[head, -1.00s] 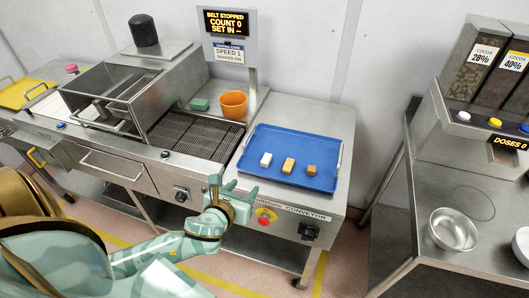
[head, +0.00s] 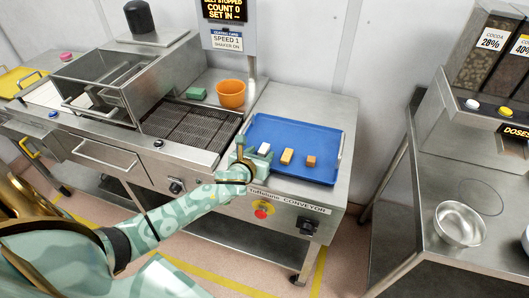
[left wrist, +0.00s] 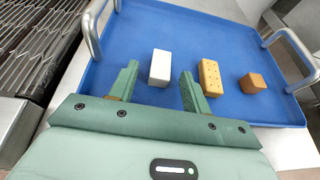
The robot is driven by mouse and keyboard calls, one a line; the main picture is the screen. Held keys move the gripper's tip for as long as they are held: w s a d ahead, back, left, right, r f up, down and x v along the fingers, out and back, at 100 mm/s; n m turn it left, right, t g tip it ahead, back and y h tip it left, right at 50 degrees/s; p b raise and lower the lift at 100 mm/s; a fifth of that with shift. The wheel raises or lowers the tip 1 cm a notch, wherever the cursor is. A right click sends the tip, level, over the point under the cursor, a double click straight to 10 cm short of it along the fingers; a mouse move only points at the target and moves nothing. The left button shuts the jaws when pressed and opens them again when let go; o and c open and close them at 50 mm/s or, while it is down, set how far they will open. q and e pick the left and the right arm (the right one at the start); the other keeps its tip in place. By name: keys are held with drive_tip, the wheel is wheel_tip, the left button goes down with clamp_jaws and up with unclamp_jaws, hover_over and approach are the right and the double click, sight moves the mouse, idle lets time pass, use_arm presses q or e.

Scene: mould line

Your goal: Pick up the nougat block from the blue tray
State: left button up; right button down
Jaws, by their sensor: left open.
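The white block (head: 264,149), which looks like the nougat, lies on the blue tray (head: 322,135), leftmost of three pieces. My left gripper (head: 243,152) is open and empty at the tray's near left corner, just left of the white block. In the left wrist view the white block (left wrist: 160,67) shows whole, in line with the gap between the fingertips of my left gripper (left wrist: 160,75). I cannot tell how far above the tray the fingertips are. My right gripper is not in view.
A tan piece with small holes (left wrist: 210,77) lies right of the white block, close to the right finger. A brown cube (left wrist: 253,83) lies further right. Metal handles (left wrist: 92,30) rise at the tray's ends.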

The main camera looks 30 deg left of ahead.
use_arm(q)
clamp_jaws()
